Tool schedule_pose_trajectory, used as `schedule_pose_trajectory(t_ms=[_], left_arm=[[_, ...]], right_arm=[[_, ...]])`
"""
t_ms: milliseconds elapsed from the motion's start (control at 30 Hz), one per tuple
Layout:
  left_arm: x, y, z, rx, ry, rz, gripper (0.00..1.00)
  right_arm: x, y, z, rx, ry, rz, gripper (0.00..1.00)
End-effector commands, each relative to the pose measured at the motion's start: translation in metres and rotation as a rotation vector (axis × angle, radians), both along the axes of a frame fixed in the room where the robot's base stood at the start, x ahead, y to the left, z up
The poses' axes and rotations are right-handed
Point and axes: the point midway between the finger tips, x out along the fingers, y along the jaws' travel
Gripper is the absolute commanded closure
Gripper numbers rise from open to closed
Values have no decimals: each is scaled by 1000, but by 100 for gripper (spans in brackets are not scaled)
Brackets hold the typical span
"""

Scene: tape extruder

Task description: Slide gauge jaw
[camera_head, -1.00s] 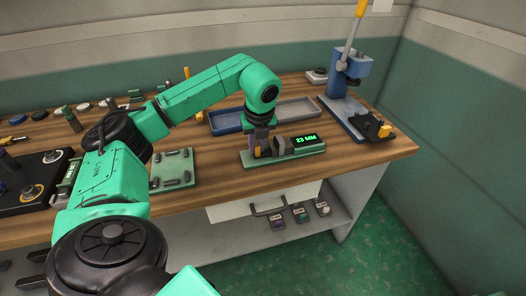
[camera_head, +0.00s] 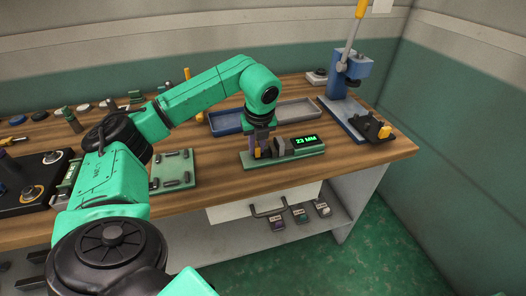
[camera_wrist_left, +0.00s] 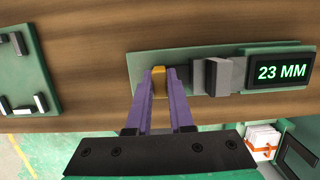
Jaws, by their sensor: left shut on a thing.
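The green gauge (camera_head: 285,157) lies on the wooden bench in the head view and has a dark display reading "23 MM" (camera_head: 306,140). In the left wrist view the display (camera_wrist_left: 282,72) reads the same. My left gripper (camera_head: 261,152) comes down over the gauge's left part. Its two purple fingers (camera_wrist_left: 160,84) are shut on the yellow jaw (camera_wrist_left: 179,84). Right beside the jaw is a grey block (camera_wrist_left: 218,76) on the gauge. In the head view the fingers partly hide the jaw. My right gripper is not in view.
A green plate with dark pegs (camera_head: 172,169) lies left of the gauge. A blue-grey tray (camera_head: 225,122) lies behind it. A blue lever press (camera_head: 347,90) stands at the back right. Bare bench lies between the gauge and the front edge.

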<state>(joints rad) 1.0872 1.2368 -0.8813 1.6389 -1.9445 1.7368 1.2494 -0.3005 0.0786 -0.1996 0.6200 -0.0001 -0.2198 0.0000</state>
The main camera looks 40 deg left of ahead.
Motion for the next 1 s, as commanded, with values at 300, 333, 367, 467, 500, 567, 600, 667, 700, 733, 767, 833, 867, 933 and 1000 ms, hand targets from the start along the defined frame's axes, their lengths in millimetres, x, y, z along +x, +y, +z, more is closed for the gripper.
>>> schedule_pose_trajectory(t_ms=[300,333,367,467,500,567,600,667,700,733,767,833,867,933,1000], left_arm=[[0,-1,0,-1,1,-1,100],[0,-1,0,-1,1,-1,100],[0,-1,0,-1,1,-1,100],[0,-1,0,-2,1,-1,100],[0,-1,0,-2,1,-1,100],[0,0,0,-2,1,-1,100],[-1,0,0,-2,1,-1,100],[-2,1,-1,-2,1,0,100],[-3,2,-1,-2,1,0,100],[-4,2,-1,-2,1,0,100],[-5,3,-1,-2,1,0,100],[-6,4,-1,-2,1,0,100],[-7,5,-1,-2,1,0,100],[-9,6,-1,-2,1,0,100],[-10,8,-1,-2,1,1,100]], right_arm=[[0,1,0,1,-1,0,45],[1,1,0,1,-1,0,45],[1,1,0,1,-1,0,45],[1,1,0,1,-1,1,45],[1,1,0,1,-1,1,45],[1,1,0,1,-1,1,45],[1,1,-1,1,-1,1,45],[1,1,-2,1,-1,1,45],[1,1,-2,1,-1,1,45],[1,1,-3,1,-1,1,45],[1,1,-3,1,-1,1,45],[1,0,-4,0,-1,1,45],[1,0,-5,0,-1,1,45],[1,0,-6,0,-1,1,45],[1,0,-7,0,-1,1,45]])
